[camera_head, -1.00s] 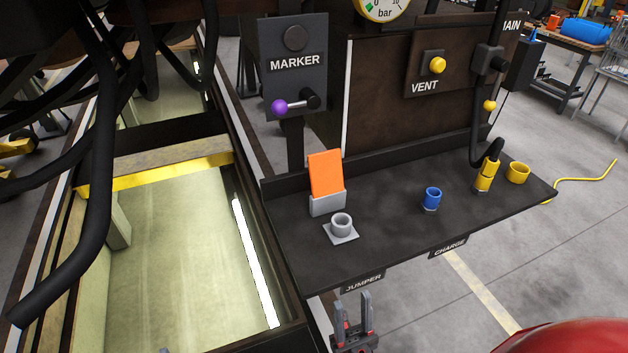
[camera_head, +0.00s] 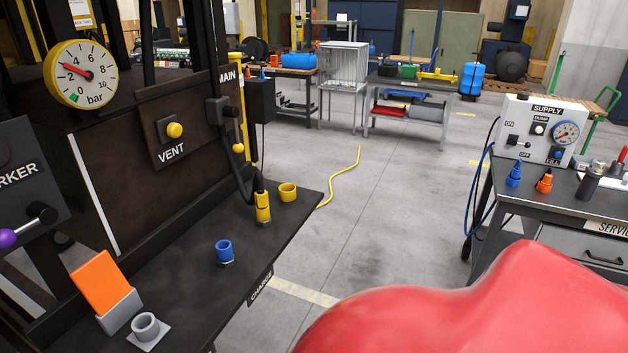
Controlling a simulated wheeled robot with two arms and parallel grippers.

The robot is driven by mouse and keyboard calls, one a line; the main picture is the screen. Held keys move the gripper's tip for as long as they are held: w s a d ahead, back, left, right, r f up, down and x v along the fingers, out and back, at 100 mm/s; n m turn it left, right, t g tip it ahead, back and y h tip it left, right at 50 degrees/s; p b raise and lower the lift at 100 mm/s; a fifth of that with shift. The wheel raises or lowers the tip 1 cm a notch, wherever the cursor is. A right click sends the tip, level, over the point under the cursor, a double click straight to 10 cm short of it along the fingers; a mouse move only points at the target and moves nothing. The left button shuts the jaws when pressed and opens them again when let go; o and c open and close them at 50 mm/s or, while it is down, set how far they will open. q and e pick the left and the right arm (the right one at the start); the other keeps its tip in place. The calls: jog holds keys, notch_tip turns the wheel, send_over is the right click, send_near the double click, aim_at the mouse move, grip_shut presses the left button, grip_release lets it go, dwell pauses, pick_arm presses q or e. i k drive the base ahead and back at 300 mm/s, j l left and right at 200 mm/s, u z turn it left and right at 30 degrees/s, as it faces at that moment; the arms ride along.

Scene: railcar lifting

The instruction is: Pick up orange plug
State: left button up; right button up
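An orange plug (camera_head: 545,182) stands on the service table (camera_head: 575,198) at the right, beside a blue plug (camera_head: 514,174). It is small in this view and nothing of mine touches it. Neither of my grippers shows in the head view now, so their state cannot be seen. A large red rounded shape fills the lower right and hides the front of the service table's legs and the floor before it.
The dark shelf at the left (camera_head: 200,290) carries an orange card (camera_head: 105,282) in a holder, a grey socket (camera_head: 146,327), a blue socket (camera_head: 224,251) and yellow fittings. A supply panel (camera_head: 537,128) stands behind the plugs. Open floor (camera_head: 390,200) lies between.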

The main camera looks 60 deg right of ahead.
aim_at(547, 179)
jog(key=z, duration=3.3)
jog(key=i+l, duration=0.1)
jog(key=i, duration=0.2)
